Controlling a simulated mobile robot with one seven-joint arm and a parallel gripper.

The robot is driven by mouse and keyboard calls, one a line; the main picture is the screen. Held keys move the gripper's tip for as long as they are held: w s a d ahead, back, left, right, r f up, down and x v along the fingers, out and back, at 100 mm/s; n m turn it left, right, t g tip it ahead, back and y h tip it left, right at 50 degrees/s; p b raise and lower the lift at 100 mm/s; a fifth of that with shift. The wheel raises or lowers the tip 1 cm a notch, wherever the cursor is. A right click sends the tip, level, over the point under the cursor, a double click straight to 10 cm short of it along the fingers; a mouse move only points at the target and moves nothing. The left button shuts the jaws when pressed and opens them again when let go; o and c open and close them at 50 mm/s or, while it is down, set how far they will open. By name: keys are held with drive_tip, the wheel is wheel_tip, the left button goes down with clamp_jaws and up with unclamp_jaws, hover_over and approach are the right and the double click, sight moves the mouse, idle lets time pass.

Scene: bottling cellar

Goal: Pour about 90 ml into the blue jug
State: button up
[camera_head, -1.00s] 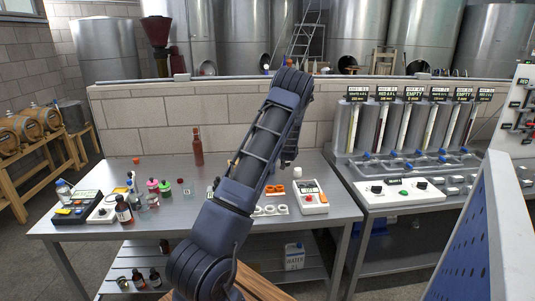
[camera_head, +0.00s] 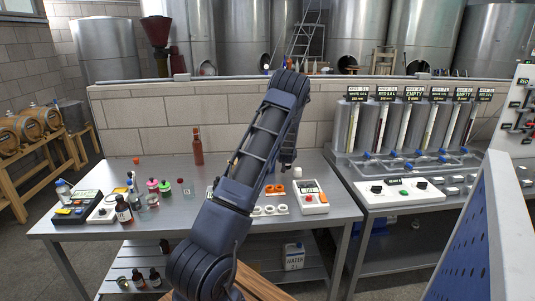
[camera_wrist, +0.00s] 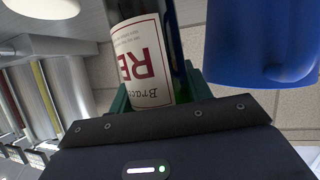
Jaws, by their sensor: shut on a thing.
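My gripper (camera_wrist: 160,92) is shut on a glass bottle (camera_wrist: 142,55) with a white and red label, lettered "RE" and seen upside down in the wrist view. Green fingers sit on either side of the bottle; its ends are out of frame. A blue vessel (camera_wrist: 262,42), apparently the blue jug, is beside the bottle at the right of the wrist view, with a spout-like bulge at its edge. Its inside does not show. In the head view my arm hides the bottle and the jug.
The steel table (camera_head: 180,218) holds small bottles and devices at left, a tall red-brown bottle (camera_head: 197,147) at the back, and orange rings (camera_head: 275,189) and a white-red device (camera_head: 312,197) right of my arm. A rack of gauge tubes (camera_head: 408,125) stands at right.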

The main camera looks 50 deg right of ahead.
drive_tip(key=r+n+g, duration=0.1)
drive_tip(key=n, duration=0.1)
drive_tip(key=n+g+h, duration=0.1)
drive_tip(key=n+g, duration=0.1)
drive_tip(key=shift+r+g, duration=0.3)
drive_tip(key=shift+r, duration=0.1)
drive_tip(key=shift+s+d+f+n, duration=0.2)
drive_tip(key=shift+s+n, duration=0.15)
drive_tip(key=shift+n, duration=0.15)
drive_tip(key=shift+s+d+r+n+g+h, duration=0.15)
drive_tip(key=shift+s+r+n+g+h, duration=0.4)
drive_tip(key=shift+g, duration=0.25)
drive_tip(key=shift+s+d+f+n+g, duration=0.1)
drive_tip(key=shift+s+f+n+g, duration=0.1)
drive_tip(key=shift+f+n, duration=0.25)
drive_tip(key=shift+s+d+f+n+g, duration=0.1)
drive_tip(key=shift+s+f+n+g, duration=0.1)
drive_tip(key=shift+f, duration=0.3)
drive_tip(key=shift+s+r+n+h, duration=0.15)
drive_tip(key=shift+n+h, duration=0.2)
drive_tip(key=shift+n, duration=0.05)
drive_tip(key=shift+g, duration=0.3)
drive_tip(key=shift+w+a+r+n, duration=0.1)
drive_tip(key=shift+w+r+n, duration=0.15)
drive_tip(key=shift+r+n, duration=0.05)
drive_tip(key=shift+w+r+n+g+h, duration=0.2)
drive_tip(key=shift+r+n+g+h, duration=0.2)
drive_tip(key=shift+r, duration=0.2)
